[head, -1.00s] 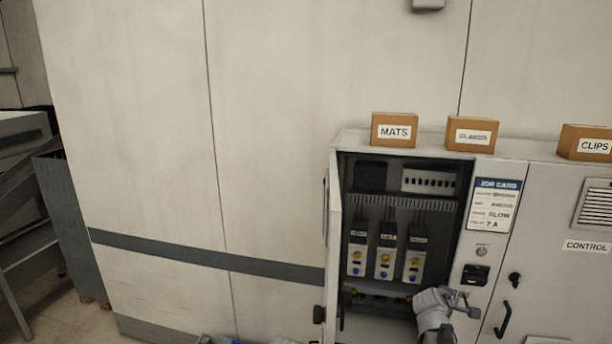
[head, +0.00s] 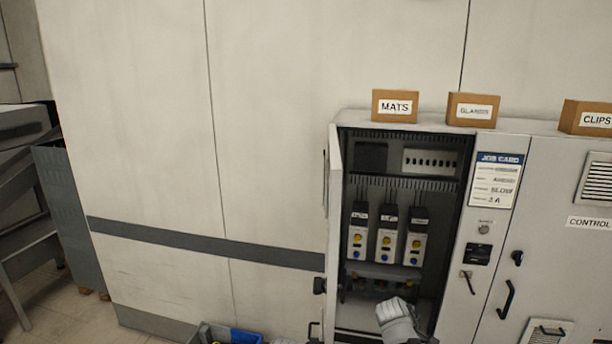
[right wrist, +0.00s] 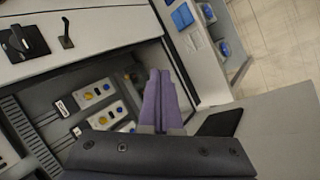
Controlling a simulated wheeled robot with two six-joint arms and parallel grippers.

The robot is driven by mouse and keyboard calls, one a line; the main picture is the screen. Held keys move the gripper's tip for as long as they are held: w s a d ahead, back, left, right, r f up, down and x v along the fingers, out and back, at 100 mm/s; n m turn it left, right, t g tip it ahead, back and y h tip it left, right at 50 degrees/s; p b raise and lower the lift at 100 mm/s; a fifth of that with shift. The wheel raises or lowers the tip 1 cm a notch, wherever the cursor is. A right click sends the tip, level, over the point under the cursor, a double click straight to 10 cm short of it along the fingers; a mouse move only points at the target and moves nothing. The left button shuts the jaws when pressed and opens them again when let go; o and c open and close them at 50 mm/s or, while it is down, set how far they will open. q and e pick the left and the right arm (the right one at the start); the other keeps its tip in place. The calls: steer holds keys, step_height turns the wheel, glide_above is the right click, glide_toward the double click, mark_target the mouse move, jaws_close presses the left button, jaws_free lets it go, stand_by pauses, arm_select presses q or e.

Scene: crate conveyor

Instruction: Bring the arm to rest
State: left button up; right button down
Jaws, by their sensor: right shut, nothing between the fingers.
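My right arm's grey wrist (head: 397,318) shows at the bottom of the head view, in front of the lower part of the open cabinet (head: 338,128). Its fingertips cannot be made out there. In the right wrist view my right gripper (right wrist: 160,75) has its purple fingers together, with nothing between them. They are in front of the cabinet opening, apart from the modules with yellow and blue buttons (right wrist: 97,90). These modules also stand in a row inside the cabinet in the head view (head: 386,240). My left gripper is in neither view.
A small lever (head: 468,281) sits below a black switch (head: 478,254) on the panel right of the opening. The cabinet door (head: 334,190) stands open at left. Labelled boxes (head: 397,106) stand on top.

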arm_select(q)
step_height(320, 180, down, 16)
steer(key=b, duration=1.3)
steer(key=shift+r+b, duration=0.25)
steer(key=shift+b, duration=0.15)
arm_select(e)
steer(key=s+a+f+m+g+y, duration=0.3)
steer(key=s+a+f+g+y, duration=0.1)
steer(key=s+a+f, duration=1.6)
steer(key=s+a+g, duration=0.1)
steer(key=a, duration=0.2)
steer(key=shift+f+g+y, duration=0.3)
steer(key=shift+f+g, duration=0.05)
steer(key=shift+g, duration=0.05)
